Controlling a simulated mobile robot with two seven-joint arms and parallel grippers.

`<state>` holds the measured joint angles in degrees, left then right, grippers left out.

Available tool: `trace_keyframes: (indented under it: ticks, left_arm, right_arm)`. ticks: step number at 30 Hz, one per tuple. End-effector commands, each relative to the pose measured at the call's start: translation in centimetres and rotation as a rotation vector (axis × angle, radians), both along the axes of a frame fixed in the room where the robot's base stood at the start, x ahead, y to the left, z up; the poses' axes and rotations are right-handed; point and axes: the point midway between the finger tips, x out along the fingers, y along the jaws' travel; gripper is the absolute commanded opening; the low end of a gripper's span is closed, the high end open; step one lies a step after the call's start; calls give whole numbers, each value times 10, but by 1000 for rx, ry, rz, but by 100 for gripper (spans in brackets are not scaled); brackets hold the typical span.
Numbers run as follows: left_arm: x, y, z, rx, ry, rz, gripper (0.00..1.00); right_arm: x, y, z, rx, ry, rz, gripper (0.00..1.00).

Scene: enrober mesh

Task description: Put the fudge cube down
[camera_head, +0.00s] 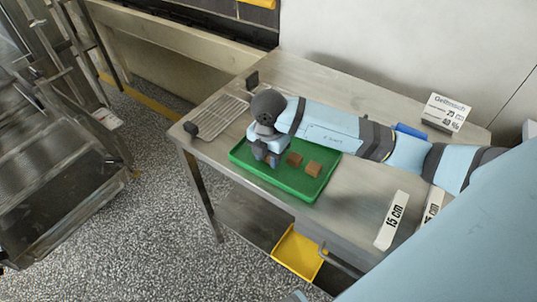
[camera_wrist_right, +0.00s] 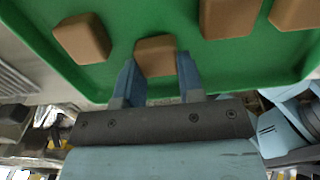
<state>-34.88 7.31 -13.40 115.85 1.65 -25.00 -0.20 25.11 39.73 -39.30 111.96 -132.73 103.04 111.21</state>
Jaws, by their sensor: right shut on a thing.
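The green tray (camera_head: 305,190) lies on the metal table, with brown fudge cubes in it. My right gripper (camera_head: 266,160) is over the tray's left part, pointing down. Its fingers are shut on a fudge cube (camera_wrist_right: 157,55), which shows between them in the right wrist view. I cannot tell whether this cube touches the tray floor. A second cube (camera_wrist_right: 82,38) is left of the fingers in that view. Two more lie to the right, one nearer (camera_wrist_right: 229,17) and one at the edge (camera_wrist_right: 295,12). My left gripper is out of view.
A wire mesh rack (camera_head: 218,117) lies at the table's left end, beside the tray. A white labelled box (camera_head: 446,112) and a blue item (camera_head: 411,131) are at the back right. A "15 cm" label (camera_head: 391,220) lies front right. A yellow bin (camera_head: 298,252) is below the table.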

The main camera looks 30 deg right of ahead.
Motion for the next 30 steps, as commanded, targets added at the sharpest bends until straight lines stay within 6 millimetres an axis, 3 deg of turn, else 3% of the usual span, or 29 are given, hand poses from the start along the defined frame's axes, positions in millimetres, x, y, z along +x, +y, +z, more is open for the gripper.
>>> trace_keyframes:
  ticks: [5, 6, 9, 20, 30]
  left_arm:
    - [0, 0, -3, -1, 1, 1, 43]
    - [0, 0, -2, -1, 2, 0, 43]
    - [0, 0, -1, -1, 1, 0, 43]
    - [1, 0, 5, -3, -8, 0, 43]
    - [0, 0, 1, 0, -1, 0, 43]
  right_arm:
    - [0, 0, -4, 0, 0, 0, 22]
    - [0, 0, -3, 0, -1, 0, 42]
    - [0, 0, -3, 0, 0, 0, 61]
    - [0, 0, 5, 1, -2, 0, 61]
    - [1, 1, 72, 2, -5, 1, 61]
